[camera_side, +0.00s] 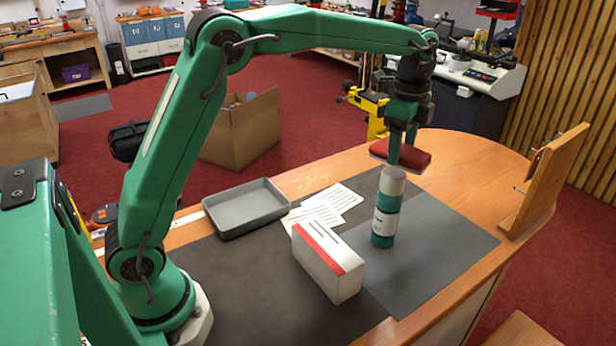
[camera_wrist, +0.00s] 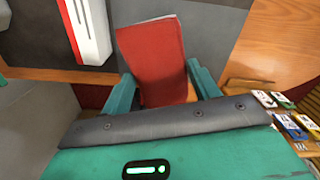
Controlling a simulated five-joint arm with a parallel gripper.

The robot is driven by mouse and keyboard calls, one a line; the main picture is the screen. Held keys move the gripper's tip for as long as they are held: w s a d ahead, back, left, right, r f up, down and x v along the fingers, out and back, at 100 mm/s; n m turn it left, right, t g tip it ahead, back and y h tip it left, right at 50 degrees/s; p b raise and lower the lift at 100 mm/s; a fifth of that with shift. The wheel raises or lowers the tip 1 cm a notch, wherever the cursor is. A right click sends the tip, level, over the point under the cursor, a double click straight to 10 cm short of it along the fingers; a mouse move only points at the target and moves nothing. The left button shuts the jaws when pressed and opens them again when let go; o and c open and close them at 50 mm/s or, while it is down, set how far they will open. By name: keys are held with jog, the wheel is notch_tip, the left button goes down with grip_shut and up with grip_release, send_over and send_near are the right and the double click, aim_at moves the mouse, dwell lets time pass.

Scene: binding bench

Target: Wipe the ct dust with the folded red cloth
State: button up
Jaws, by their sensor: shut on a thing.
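My gripper (camera_side: 403,146) is shut on the folded red cloth (camera_side: 415,159) and holds it in the air over the bench, above and behind the top of an upright white-and-green cylinder (camera_side: 386,222). In the wrist view the cloth (camera_wrist: 152,55) sits between the two green fingers, its far part sticking out past them. Pale thin marks that look like the dust (camera_side: 312,180) lie on the bare wood behind the grey tray and the papers, to the left of the cloth. I cannot make out the dust in the wrist view.
The grey tray (camera_side: 246,224) and printed sheets (camera_side: 326,208) lie left of the cylinder. A white box with a red band (camera_side: 328,270) stands in front; it also shows in the wrist view (camera_wrist: 88,28). A wooden upright (camera_side: 545,180) stands at the right edge. The dark mat (camera_side: 450,240) right of the cylinder is clear.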

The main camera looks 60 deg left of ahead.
jog(key=w+a+f+n, duration=0.1)
jog(key=w+a, duration=0.5)
jog(key=a, duration=0.1)
jog(key=n, duration=0.4)
send_near(331, 173)
jog(key=shift+f, duration=2.95)
jog(key=shift+s+a+f, duration=0.1)
jog(key=shift+s+f, duration=0.05)
jog(key=shift+s, duration=0.5)
jog(key=shift+c, duration=0.3)
jog(key=shift+s, duration=6.1)
jog(key=shift+w, duration=6.8)
notch_tip(331, 173, up, 8)
